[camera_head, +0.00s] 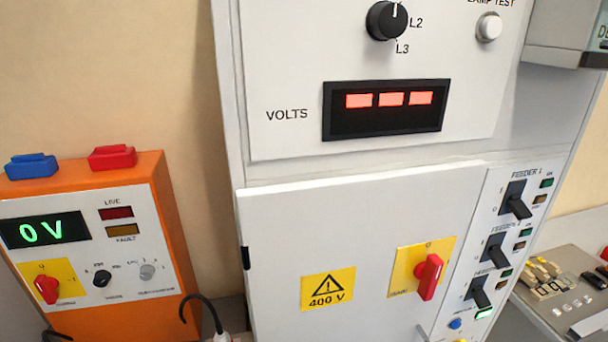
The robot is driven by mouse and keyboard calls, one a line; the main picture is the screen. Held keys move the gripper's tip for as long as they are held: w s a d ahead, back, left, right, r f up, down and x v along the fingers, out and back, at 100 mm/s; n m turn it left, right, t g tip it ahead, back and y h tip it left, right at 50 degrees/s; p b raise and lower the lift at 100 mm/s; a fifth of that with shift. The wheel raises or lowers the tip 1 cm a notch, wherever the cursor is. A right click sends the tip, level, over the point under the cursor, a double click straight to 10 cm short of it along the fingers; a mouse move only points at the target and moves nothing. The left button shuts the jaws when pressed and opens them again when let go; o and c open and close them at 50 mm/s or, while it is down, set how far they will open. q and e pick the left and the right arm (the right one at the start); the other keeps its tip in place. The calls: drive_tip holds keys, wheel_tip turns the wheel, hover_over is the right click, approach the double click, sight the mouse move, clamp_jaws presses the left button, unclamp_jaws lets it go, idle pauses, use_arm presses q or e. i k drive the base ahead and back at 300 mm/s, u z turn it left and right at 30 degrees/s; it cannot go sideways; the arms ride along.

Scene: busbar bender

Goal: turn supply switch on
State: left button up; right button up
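Two red rotary handles on yellow plates are in view, and their small labels are too blurred to read, so I cannot tell which is the supply switch. One red handle (430,277) is on the grey cabinet door, standing near upright with a slight tilt. The other red handle (47,289) is on the orange unit (170,235) at the left, also slightly tilted. The orange unit's green display (45,230) reads 0 V. The cabinet's VOLTS display (386,109) shows three lit red blocks. Neither of my grippers is in view.
Three black feeder switches, the top one (515,202) included, run down the cabinet's right side. A black selector knob (387,20) and a white lamp test button (488,27) sit above. A black cable (205,303) curves between unit and cabinet. A bench (545,305) with small parts is at right.

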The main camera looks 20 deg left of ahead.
sight(47, 286)
drive_tip(key=u, duration=2.4)
